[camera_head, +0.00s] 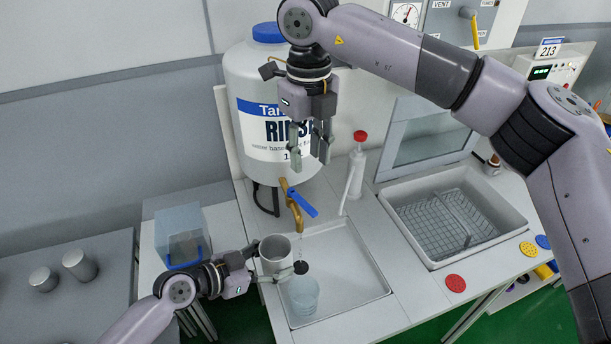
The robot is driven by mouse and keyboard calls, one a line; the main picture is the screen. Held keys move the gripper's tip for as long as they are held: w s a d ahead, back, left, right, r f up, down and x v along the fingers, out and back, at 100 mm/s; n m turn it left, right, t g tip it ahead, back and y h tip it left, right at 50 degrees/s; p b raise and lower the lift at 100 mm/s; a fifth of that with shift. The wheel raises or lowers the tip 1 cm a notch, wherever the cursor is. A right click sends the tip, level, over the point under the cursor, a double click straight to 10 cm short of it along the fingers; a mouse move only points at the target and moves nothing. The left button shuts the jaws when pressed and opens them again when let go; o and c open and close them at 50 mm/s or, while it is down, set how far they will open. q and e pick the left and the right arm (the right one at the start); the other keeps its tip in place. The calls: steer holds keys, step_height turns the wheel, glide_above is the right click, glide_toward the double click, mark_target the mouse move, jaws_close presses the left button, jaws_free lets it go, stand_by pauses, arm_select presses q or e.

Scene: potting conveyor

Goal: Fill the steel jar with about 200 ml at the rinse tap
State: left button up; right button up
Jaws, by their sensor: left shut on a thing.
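The steel jar (274,248) is a grey open-topped cup, held upright just left of and below the rinse tap. My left gripper (271,270) is shut on it from the left. The rinse tap (292,207) is brass with a blue lever (304,203) and sticks out from the foot of the white tank (251,85). A faint thin line shows below the spout; I cannot tell whether it is water. The jar's contents are not clear. My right gripper (309,162) hangs open and empty in front of the tank's label, above the tap.
A clear bluish beaker (303,300) stands in the shallow sink tray (357,282) beside the jar. A basket basin (508,218) is at right, a clear bin (181,220) at left. The tray's right part is free.

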mark_target(289, 248)
arm_select(q)
steer(key=w+d, duration=0.1)
steer(key=d, duration=0.1)
steer(key=w+d, duration=0.2)
steer(key=d, duration=0.1)
steer(key=shift+w+d, duration=0.3)
steer(key=shift+w, duration=0.05)
steer(key=shift+a, duration=0.1)
stand_by(5.9)
steer(key=s+a, duration=0.1)
steer(key=a, duration=0.1)
steer(key=s+a, duration=0.3)
steer(key=a, duration=0.1)
steer(key=shift+s+a+r, duration=0.1)
steer(key=shift+s+a, duration=0.05)
steer(key=shift+s, duration=0.05)
